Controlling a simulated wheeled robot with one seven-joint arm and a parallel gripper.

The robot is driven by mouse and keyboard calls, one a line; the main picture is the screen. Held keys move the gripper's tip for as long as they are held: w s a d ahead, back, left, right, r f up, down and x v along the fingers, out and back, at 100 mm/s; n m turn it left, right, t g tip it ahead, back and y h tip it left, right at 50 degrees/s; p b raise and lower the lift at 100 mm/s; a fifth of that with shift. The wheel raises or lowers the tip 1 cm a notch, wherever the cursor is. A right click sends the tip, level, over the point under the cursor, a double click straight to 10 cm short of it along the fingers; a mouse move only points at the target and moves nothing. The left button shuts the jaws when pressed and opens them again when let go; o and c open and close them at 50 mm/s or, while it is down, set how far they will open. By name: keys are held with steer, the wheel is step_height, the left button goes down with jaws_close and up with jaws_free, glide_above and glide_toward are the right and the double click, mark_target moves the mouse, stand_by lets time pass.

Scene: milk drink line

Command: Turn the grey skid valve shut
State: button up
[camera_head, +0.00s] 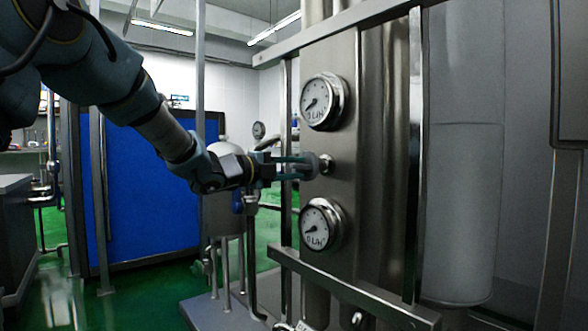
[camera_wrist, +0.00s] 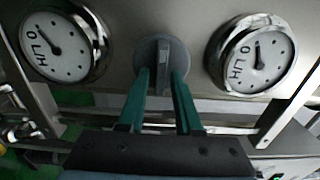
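The grey skid valve (camera_head: 326,164) is a small round knob on the steel panel, between two dials in the head view. In the wrist view, the valve (camera_wrist: 163,49) shows a round grey disc with a raised bar that runs up and down the picture. My gripper (camera_head: 308,167) reaches the valve from the left in the head view. Its two green fingers are apart, one on each side of the bar, as the wrist view of the gripper (camera_wrist: 162,76) shows. Narrow gaps seem to remain beside the bar; contact is unclear.
An upper gauge (camera_head: 324,101) and a lower gauge (camera_head: 322,224) sit close to the valve. A horizontal steel rail (camera_head: 340,288) crosses below. A vertical bar (camera_head: 414,150) and a tall cylinder (camera_head: 463,180) stand right. A blue panel (camera_head: 140,190) is behind my arm.

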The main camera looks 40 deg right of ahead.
steer(key=shift+o, duration=0.7)
steer(key=a+p, duration=0.2)
steer(key=a, duration=0.9)
steer(key=shift+w, duration=0.3)
steer(key=shift+d, duration=0.1)
